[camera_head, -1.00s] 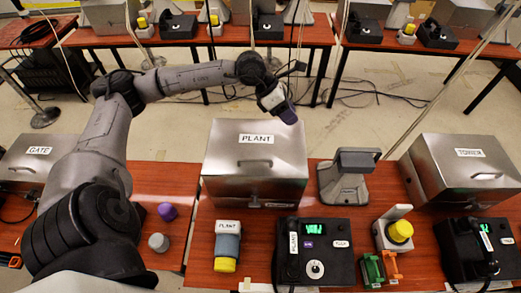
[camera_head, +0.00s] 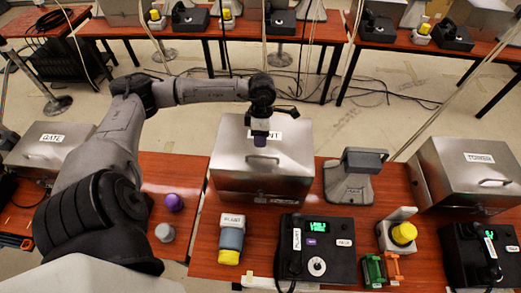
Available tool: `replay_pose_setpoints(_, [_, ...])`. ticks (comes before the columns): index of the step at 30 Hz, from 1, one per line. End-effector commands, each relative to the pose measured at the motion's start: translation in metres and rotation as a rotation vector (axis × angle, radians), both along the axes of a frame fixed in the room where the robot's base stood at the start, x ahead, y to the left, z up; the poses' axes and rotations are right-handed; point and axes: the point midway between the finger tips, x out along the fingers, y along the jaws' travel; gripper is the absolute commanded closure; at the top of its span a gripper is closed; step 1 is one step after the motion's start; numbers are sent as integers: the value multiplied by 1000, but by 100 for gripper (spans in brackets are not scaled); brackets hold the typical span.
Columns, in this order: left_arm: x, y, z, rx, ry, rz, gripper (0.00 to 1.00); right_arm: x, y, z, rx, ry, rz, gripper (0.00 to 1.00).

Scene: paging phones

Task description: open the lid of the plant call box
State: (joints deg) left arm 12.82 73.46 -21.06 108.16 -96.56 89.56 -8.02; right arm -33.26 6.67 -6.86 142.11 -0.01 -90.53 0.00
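The plant call box (camera_head: 240,172) is a shiny metal box on the middle table, with its lid down. Its PLANT label is partly hidden by my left gripper. A handle (camera_head: 255,161) shows on the lid below the gripper. My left gripper (camera_head: 260,141) points down in front of the upper part of the lid, with a purple patch at its lower end. I cannot tell whether it touches the box, or whether its fingers are open or shut. My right gripper is not in view.
The GATE box (camera_head: 50,146) is at the left and the TOWER box (camera_head: 470,165) at the right. A grey stand (camera_head: 352,180), a black PLANT phone (camera_head: 315,250), and a PLANT-labelled cylinder (camera_head: 231,240) stand near the box. Purple (camera_head: 174,202) and grey (camera_head: 165,232) knobs lie to the left.

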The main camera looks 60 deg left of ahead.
Motion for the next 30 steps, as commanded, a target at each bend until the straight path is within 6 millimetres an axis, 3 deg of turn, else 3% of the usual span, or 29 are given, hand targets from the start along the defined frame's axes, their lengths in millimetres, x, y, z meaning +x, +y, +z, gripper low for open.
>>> replay_pose_setpoints(6, [-4, -7, -36, -2, 3, 1, 61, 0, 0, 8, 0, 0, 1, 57])
replay_pose_setpoints(12, [-6, -10, -57, -2, 1, 0, 61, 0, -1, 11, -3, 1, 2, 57])
replay_pose_setpoints(27, [-7, -12, -68, 0, -1, 0, 61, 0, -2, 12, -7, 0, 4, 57])
replay_pose_setpoints(30, [-7, -12, -68, 0, -1, 0, 69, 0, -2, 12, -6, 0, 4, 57])
